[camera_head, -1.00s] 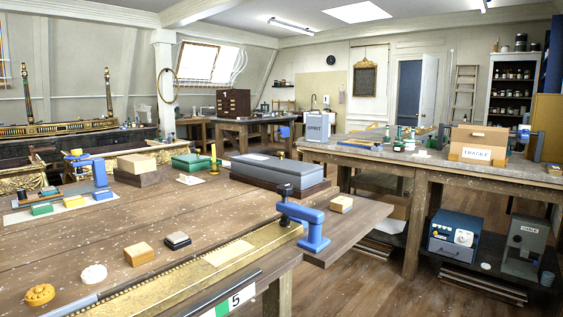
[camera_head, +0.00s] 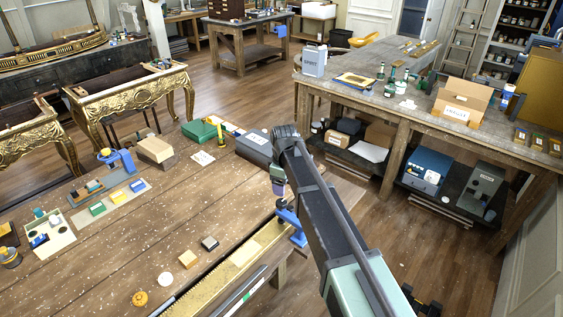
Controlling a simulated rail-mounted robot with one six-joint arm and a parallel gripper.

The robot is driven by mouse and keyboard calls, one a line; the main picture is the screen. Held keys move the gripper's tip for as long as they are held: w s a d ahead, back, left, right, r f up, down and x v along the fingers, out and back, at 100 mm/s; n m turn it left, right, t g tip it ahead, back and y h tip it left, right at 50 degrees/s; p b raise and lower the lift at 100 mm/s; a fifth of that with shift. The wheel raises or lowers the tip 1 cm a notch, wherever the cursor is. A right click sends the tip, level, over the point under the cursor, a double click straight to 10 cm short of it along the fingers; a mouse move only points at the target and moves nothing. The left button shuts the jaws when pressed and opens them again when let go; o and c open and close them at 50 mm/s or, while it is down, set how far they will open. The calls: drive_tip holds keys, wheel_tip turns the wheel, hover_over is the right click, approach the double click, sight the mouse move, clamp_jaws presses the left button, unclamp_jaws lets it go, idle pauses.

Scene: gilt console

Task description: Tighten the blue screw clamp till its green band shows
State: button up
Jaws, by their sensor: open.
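The blue screw clamp (camera_head: 297,238) grips the table edge at the far end of a long gilt strip (camera_head: 245,252). Its lower body shows left of my arm; my arm and wrist partly cover its upper part. I see no green band on it. My gripper (camera_head: 280,194) points down just above the clamp's screw end, small and dark in the picture. Its jaws are open, with nothing visible between them. I cannot tell whether it touches the screw handle.
A grey case (camera_head: 252,150) is behind my wrist. A second blue device (camera_head: 122,162) stands at left. The right bench (camera_head: 385,84) stands across a floor gap.

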sight(281, 201)
drive_tip(key=w+f+n+b, duration=0.1)
drive_tip(key=f+n+b, duration=0.1)
drive_tip(key=f+b, duration=0.1)
drive_tip(key=w+f+n+b, duration=0.1)
drive_tip(key=f+n+b, duration=0.1)
drive_tip(key=f+b, duration=0.2)
drive_tip(key=w+a+f+n+b, duration=0.1)
drive_tip(key=f+b, duration=0.3)
drive_tip(key=b, duration=0.3)
drive_tip(key=shift+f+n, duration=0.1)
drive_tip(key=shift+n, duration=0.3)
drive_tip(key=c, duration=0.9)
